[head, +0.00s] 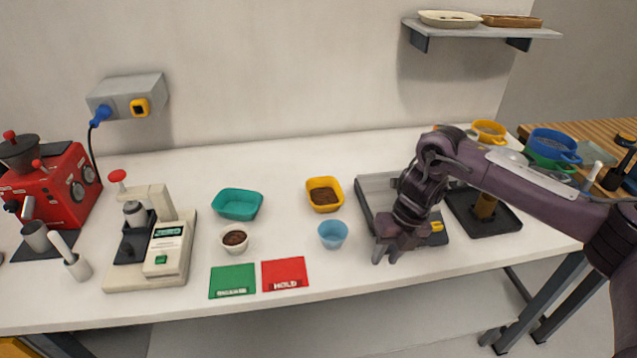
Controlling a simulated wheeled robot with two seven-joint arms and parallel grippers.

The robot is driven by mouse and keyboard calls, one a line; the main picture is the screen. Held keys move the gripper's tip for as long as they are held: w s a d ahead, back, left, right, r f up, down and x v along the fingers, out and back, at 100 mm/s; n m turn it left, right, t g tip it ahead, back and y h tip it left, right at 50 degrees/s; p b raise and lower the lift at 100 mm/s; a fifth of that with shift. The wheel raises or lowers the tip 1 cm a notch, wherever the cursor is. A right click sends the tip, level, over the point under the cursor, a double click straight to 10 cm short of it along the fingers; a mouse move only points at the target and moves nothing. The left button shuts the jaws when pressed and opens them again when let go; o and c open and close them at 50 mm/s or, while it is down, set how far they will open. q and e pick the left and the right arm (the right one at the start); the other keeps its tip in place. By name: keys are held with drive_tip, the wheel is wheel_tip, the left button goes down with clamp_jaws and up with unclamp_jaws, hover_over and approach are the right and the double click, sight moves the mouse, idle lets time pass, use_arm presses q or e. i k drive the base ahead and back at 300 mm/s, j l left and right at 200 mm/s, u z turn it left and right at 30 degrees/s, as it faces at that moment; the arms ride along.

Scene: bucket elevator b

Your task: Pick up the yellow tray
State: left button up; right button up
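The yellow tray (324,194) is a small, deep tray with dark brown contents, standing on the white table behind the blue cup. My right gripper (386,256) is to the right of and nearer than the yellow tray, over the front left edge of a grey tray and apart from the yellow tray. Its fingers point down toward the table front; their gap is too small to judge, and I see nothing held between them. My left gripper is not in view.
A teal tray (237,204), a white cup (235,241) and a light blue cup (333,235) stand near the yellow tray. Green (232,281) and red (285,274) mats lie in front. A grey tray (373,190) lies under my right arm. Machines stand at left.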

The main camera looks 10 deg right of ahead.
sight(325, 195)
drive_tip(key=i, duration=1)
